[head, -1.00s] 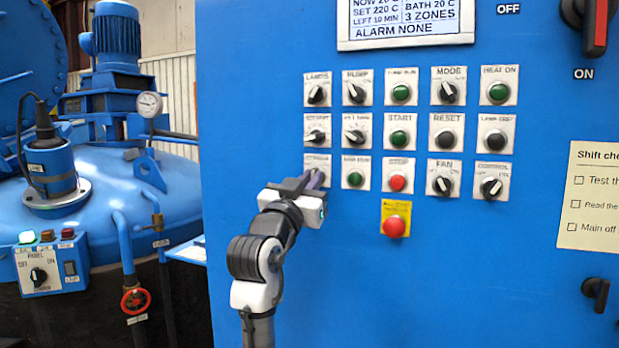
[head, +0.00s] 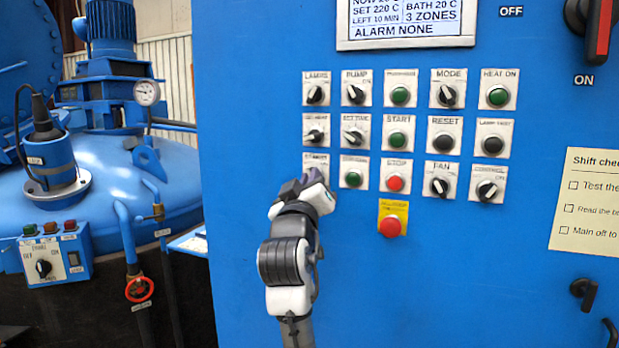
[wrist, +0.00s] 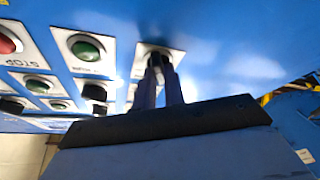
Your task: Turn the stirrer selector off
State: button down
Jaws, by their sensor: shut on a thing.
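The stirrer selector's white plate (head: 314,159) is at the left end of the bottom row on the blue panel. Its label is too blurred to read surely. My gripper (head: 313,179) is at this plate, shut on the selector's dark knob, and hides most of it in the head view. In the wrist view my gripper (wrist: 158,66) has its two fingers close together at the knob (wrist: 154,57), in front of the white plate (wrist: 174,55). The knob's pointing direction cannot be told.
A green button (head: 353,174) is close on the right, then the red stop button (head: 395,183). An emergency button (head: 390,226) on yellow stands lower. More selectors and buttons are above. A small box (head: 55,254) with lamps is on the left.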

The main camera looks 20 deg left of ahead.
dwell(0.4)
jog(key=c, duration=1.5)
grip_release()
jog(key=b+v, duration=0.4)
jog(key=v, duration=0.9)
jog(key=shift+s+f, duration=0.2)
jog(key=shift+s, duration=0.15)
